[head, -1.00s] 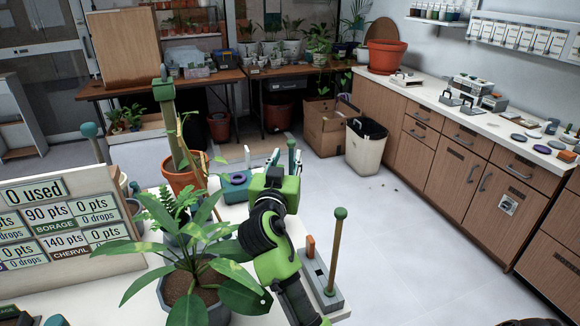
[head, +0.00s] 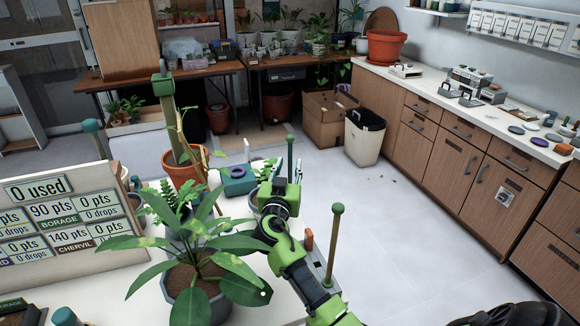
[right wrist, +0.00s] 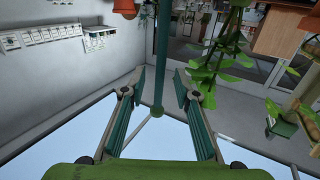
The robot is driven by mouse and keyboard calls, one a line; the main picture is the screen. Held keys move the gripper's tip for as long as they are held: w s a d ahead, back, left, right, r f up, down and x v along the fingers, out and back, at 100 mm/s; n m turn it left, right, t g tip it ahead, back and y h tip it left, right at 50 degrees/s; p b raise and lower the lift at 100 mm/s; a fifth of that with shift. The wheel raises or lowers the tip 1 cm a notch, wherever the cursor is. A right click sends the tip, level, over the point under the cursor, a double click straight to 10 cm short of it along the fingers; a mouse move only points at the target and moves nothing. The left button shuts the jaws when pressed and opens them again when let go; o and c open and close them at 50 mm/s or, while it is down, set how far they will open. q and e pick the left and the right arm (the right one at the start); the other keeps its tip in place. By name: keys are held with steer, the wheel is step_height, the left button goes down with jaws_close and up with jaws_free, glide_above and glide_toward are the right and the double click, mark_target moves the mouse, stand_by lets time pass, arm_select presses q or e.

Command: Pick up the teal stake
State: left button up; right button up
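The teal stake (head: 290,158) stands upright behind my right gripper (head: 280,184) in the head view; its lower part is hidden by the gripper and plants. In the right wrist view, the teal stake (right wrist: 162,55) runs down between the two spread fingers of my right gripper (right wrist: 158,82), with its round knob (right wrist: 157,112) towards the palm. The fingers are open, with visible gaps on both sides of the stake. My left gripper is not in view.
A broad-leaved potted plant (head: 205,270) stands left of my right arm. A wooden stake with a green knob (head: 335,240) stands just right of it. A tall stake in a terracotta pot (head: 185,165) and a points board (head: 65,222) are further left.

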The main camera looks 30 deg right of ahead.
steer(key=shift+x, duration=0.9)
jaws_close()
